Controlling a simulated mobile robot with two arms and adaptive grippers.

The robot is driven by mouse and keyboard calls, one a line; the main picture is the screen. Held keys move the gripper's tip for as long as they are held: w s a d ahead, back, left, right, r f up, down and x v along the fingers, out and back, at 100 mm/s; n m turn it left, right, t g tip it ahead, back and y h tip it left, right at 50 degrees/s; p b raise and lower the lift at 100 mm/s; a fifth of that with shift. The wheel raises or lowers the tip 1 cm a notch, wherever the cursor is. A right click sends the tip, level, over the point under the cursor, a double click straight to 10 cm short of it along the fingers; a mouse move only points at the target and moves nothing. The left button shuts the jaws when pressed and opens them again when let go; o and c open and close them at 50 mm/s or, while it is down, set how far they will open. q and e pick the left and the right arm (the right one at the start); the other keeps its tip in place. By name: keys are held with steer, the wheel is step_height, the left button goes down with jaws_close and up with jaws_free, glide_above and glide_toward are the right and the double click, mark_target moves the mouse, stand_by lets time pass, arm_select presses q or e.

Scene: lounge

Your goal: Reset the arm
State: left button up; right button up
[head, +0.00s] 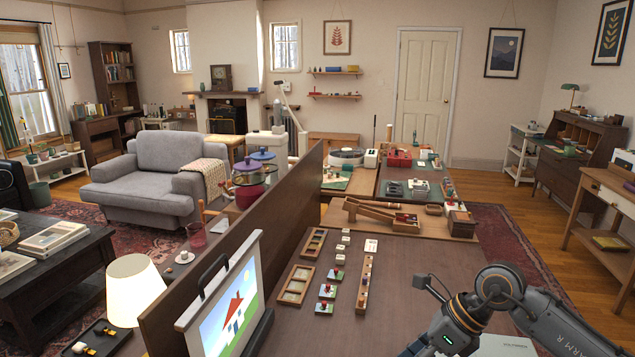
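My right arm (502,287) comes in at the lower right, bent over the brown table (400,275). Its dark wrist part (458,325) points down and leaves the picture at the bottom edge, so the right gripper's fingers are not seen. What the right gripper holds, if anything, is hidden. My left arm and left gripper are not in this view.
On the table are wooden trays (295,285), small picture blocks (327,291), a long wooden strip (365,284) and a wooden ramp (380,210). A picture screen (228,305) stands at the left beside an upright wooden partition (240,240). The table's middle right is clear.

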steer(key=s+a+r+m+t+y, duration=0.3)
steer(key=a+r+m+t+y, duration=0.3)
steer(key=a+r+y, duration=0.75)
steer(key=w+d+f+m+t+h, duration=0.15)
steer(key=d+m+t+h, duration=0.4)
steer(key=m, duration=0.55)
steer(key=w+d+f+m+t+h, duration=0.1)
steer(key=w+d+m+t+h, duration=0.2)
steer(key=m+t+h, duration=0.6)
steer(key=s+d+f+m+g+h, duration=0.3)
steer(key=d+f+m+g, duration=0.15)
steer(key=f+m, duration=0.4)
steer(key=s+d+f+m+g+h, duration=0.35)
steer(key=d+f+m, duration=0.3)
steer(key=f, duration=0.25)
steer(key=s+a+f+m+g, duration=0.1)
steer(key=s+f+m+g, duration=0.1)
steer(key=s+f+g, duration=0.6)
steer(key=s+f+m+g, duration=0.2)
steer(key=s+f, duration=0.2)
steer(key=s, duration=0.8)
step_height(320, 180, down, 27)
steer(key=s+g, duration=0.1)
steer(key=s, duration=0.1)
steer(key=s+d+f+g, duration=0.1)
steer(key=s+d+f, duration=0.2)
steer(key=s+f, duration=1.2)
steer(key=shift+s+f+y, duration=0.15)
steer(key=shift+s+y, duration=0.2)
steer(key=shift+s, duration=0.35)
